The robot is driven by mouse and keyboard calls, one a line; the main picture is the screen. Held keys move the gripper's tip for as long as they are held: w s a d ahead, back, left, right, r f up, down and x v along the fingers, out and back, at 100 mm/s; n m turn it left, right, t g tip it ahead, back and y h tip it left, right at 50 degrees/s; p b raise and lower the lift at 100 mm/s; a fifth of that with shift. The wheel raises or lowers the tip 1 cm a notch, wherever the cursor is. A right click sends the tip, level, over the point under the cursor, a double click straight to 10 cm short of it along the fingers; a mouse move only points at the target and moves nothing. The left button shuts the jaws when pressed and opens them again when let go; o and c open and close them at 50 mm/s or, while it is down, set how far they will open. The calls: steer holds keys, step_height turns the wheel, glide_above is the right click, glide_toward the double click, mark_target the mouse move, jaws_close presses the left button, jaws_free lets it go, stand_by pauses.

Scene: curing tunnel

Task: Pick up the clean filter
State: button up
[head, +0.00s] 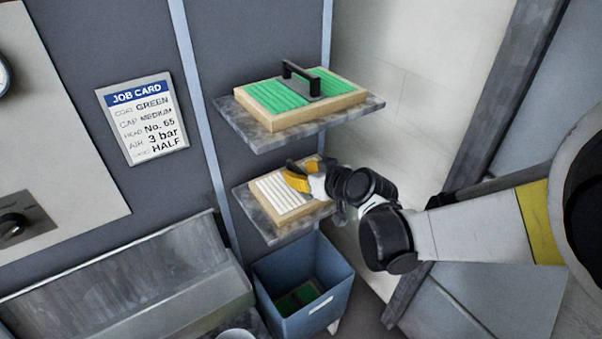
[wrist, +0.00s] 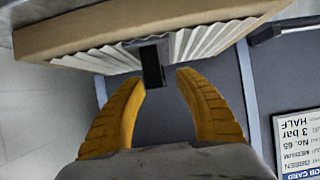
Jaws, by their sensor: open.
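The clean filter (head: 272,194), a wooden frame with white pleats, lies on the lower grey shelf (head: 272,232). In the wrist view, its frame (wrist: 130,30) and white pleats (wrist: 205,42) fill the top. Its black handle (wrist: 152,66) points toward my gripper. My gripper (head: 297,175) is at the filter's right side in the head view and hides part of it, including the handle. In the wrist view, my gripper (wrist: 162,78) has its yellow fingers apart, with the handle's end near the gap between the tips. I cannot tell whether they touch it.
A green-pleated filter (head: 275,96) with a black handle sits on the upper shelf (head: 290,134), above my gripper. A blue bin (head: 318,313) below holds green-pleated material. A job card (head: 143,118) hangs on the wall panel. A pale wall (head: 400,90) stands at the right.

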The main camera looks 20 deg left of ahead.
mark_target(300, 171)
jaws_close()
steer(key=shift+r, duration=0.1)
stand_by(0.3)
step_height(300, 171, up, 5)
steer(key=p, duration=0.3)
steer(key=shift+p, duration=0.35)
steer(key=shift+r+p, duration=1)
steer(key=shift+r, duration=0.25)
steer(key=shift+w+r, duration=0.1)
